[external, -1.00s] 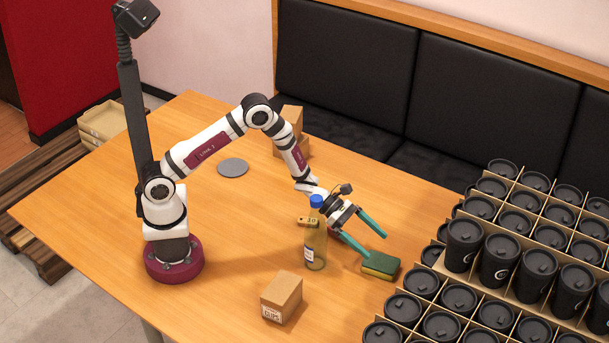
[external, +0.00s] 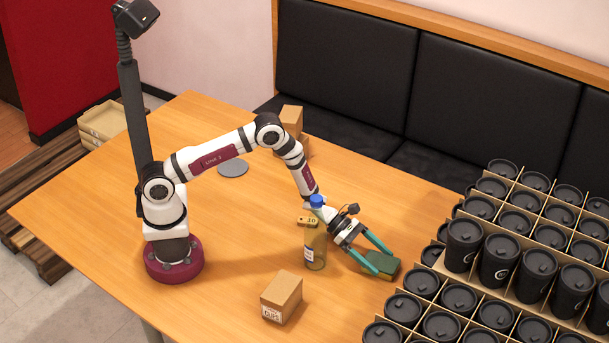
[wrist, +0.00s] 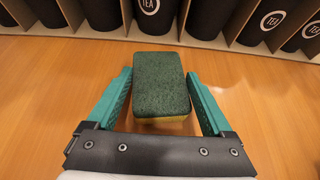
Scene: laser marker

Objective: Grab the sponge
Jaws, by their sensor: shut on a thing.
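The sponge (external: 387,268) is a block with a dark green top and a yellow underside, resting on the wooden table near the cup crate. In the wrist view the sponge (wrist: 160,88) lies between the two teal fingers. My gripper (external: 381,262) is low at the sponge, one finger on each side, shut on it. The wrist view shows my gripper (wrist: 159,76) from behind, with the fingers along the sponge's left and right sides. The near finger hides part of the sponge in the external view.
A bottle with a blue cap (external: 316,245) stands close beside my wrist. A small cardboard box (external: 281,297) is at the front of the table. The crate (external: 439,262) of black cups is just right of the sponge. The table's left part is mostly clear.

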